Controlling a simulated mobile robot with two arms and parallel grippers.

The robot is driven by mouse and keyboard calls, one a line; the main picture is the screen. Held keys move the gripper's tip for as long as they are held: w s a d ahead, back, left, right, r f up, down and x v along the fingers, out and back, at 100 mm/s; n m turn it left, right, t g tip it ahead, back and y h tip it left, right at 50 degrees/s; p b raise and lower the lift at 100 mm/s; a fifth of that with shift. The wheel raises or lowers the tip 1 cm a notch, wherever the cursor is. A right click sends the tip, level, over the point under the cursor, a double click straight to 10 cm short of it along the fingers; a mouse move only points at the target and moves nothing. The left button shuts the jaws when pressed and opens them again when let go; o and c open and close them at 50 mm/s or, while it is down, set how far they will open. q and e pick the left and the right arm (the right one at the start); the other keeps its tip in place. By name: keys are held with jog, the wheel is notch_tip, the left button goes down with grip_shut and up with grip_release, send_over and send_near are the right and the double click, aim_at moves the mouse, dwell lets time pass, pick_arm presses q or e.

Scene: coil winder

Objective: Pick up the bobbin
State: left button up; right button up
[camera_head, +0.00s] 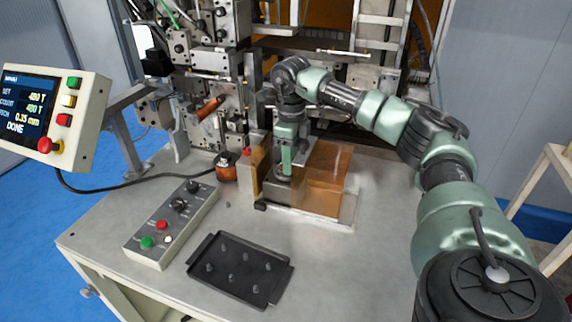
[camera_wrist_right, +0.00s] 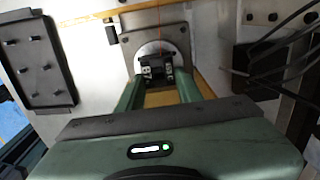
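My right gripper (camera_head: 285,168) points down in front of the winder, beside the clear orange guard (camera_head: 326,170). In the wrist view its two green fingers (camera_wrist_right: 159,82) stand apart, one on each side of a small dark part, which looks like the bobbin (camera_wrist_right: 153,70). This part sits in front of a round pale metal disc (camera_wrist_right: 160,50), and a thin orange wire shows above it. The fingers do not look closed on it. In the head view the gripper hides it. My left gripper is not in view.
A black tray (camera_head: 240,268) with small pegs lies at the table's front. A button box (camera_head: 172,225) stands left of it. A copper-coloured spool (camera_head: 226,170) stands left of the gripper. A display panel (camera_head: 48,115) reads DONE.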

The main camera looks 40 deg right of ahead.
grip_shut()
jog(key=shift+r, duration=0.1)
jog(key=shift+r, duration=0.55)
notch_tip(320, 180, up, 19)
jog(key=p, duration=0.2)
jog(key=shift+f, duration=0.15)
